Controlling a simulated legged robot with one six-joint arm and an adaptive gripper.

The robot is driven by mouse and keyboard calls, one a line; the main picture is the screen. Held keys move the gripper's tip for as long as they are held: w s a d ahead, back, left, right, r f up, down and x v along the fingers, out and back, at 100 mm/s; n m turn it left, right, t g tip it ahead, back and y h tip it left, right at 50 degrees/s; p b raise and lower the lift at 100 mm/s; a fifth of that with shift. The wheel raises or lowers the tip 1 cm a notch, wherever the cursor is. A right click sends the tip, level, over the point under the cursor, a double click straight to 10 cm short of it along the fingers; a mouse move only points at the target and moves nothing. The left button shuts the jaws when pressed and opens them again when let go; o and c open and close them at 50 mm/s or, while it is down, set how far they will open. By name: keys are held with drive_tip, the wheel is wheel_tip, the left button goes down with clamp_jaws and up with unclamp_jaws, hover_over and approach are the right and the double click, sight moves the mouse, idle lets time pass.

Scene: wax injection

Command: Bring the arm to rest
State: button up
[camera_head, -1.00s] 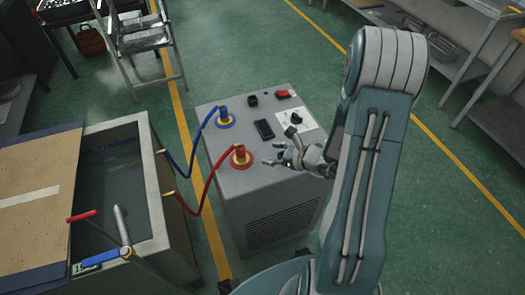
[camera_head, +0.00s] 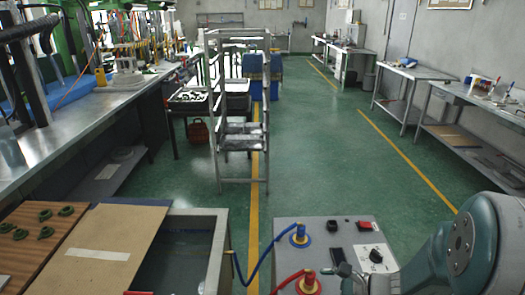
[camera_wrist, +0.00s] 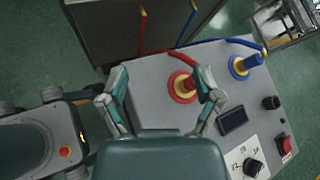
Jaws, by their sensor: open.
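My arm (camera_head: 468,245) is bent at the lower right of the head view. My gripper (camera_wrist: 165,80) is open and empty in the wrist view, its two fingers spread above the grey machine top (camera_wrist: 160,120). The red connector (camera_wrist: 182,86) lies beyond the fingers, between the tips in the picture; I see no contact. In the head view, only part of the gripper shows at the bottom edge, just right of the red connector (camera_head: 308,284).
The machine also bears a blue connector (camera_head: 300,236), a dark phone-like block (camera_head: 336,254), a red switch (camera_head: 364,226) and a knob (camera_head: 376,256). An open tank (camera_head: 205,245) stands left. A metal rack (camera_head: 238,130) stands ahead; green floor (camera_head: 330,170) is clear.

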drive_tip(key=s+a+r+n+g+h, duration=0.4)
drive_tip(key=s+r+n, duration=0.55)
drive_tip(key=n, duration=0.25)
drive_tip(key=s+d+r+n+t+h, duration=0.3)
drive_tip(key=s+d+r+n+h, duration=0.1)
drive_tip(key=s+r+n+h, duration=0.1)
wheel_tip(320, 180, up, 2)
drive_tip(key=n+h, duration=0.1)
drive_tip(key=n, duration=0.1)
drive_tip(key=shift+s+n+h, duration=0.3)
drive_tip(key=shift+s+n, duration=0.1)
